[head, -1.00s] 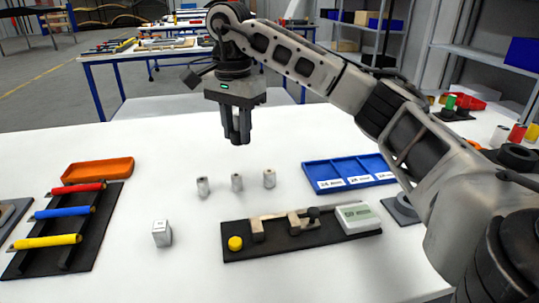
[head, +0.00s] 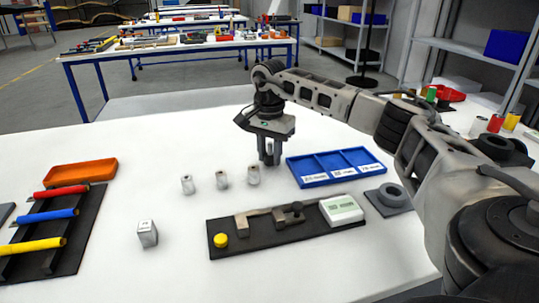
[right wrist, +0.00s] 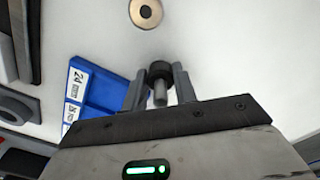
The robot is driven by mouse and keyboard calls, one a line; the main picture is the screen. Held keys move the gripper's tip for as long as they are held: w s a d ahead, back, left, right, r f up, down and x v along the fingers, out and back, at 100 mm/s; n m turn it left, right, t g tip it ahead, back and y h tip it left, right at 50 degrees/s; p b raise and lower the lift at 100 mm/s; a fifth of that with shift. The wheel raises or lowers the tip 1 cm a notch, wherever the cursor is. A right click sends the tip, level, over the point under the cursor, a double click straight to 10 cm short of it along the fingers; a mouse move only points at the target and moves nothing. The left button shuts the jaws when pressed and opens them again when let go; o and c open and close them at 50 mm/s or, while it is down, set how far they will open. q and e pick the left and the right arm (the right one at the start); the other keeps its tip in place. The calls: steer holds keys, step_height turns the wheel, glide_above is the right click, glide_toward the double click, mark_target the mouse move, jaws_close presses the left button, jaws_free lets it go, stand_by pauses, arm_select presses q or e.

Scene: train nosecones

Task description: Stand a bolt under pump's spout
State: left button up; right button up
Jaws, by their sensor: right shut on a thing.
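My right gripper (head: 268,160) is shut on a small bolt-like piece, just behind and right of the rightmost metal cylinder in the head view. In the right wrist view the piece (right wrist: 160,82) has a dark round head and a grey shank between the fingers (right wrist: 160,90). Three short metal cylinders stand in a row: left (head: 187,184), middle (head: 222,180) and right (head: 254,175). One cylinder's round top (right wrist: 146,12) shows in the wrist view. I cannot make out a pump with a spout. My left gripper is not in view.
A blue three-part tray (head: 292,172) with labels lies right of the gripper. A black board (head: 270,235) holds a yellow knob, brackets and a white display box (head: 341,210). A rack with coloured rods, an orange tray (head: 80,173) and a small block (head: 147,233) lie left.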

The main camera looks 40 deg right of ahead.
steer(key=shift+f, duration=0.3)
steer(key=shift+f, duration=0.15)
steer(key=o, duration=1)
